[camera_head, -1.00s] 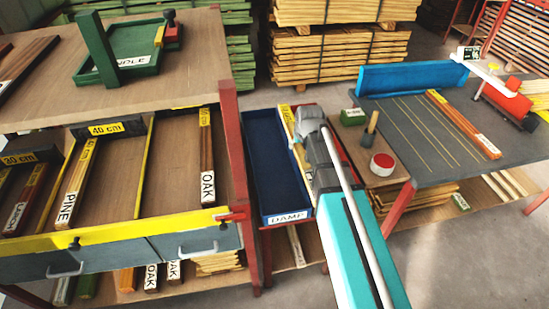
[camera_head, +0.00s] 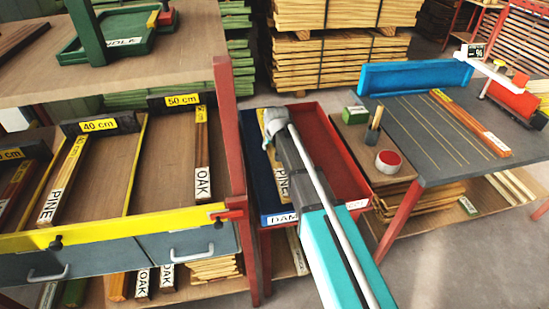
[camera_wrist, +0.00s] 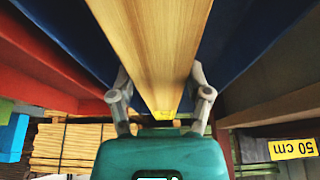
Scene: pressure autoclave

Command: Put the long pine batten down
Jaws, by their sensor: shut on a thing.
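The long pine batten (camera_head: 280,184), pale wood with a PINE label and a yellow end label, lies lengthwise over the blue DAMP tray (camera_head: 257,190). My gripper (camera_head: 271,122) is shut on it near its far end. In the wrist view the batten (camera_wrist: 158,40) runs between both fingers of my gripper (camera_wrist: 160,92), with the blue tray walls (camera_wrist: 258,45) on either side. The batten looks low within the tray; I cannot tell whether it touches the floor. My arm hides part of it.
A red tray (camera_head: 316,128) adjoins the blue one on the right. The left rack (camera_head: 110,228) holds another pine batten (camera_head: 62,182) and an oak batten (camera_head: 202,155). A shelf with a tin (camera_head: 388,162) and a grey bench (camera_head: 420,165) stand right.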

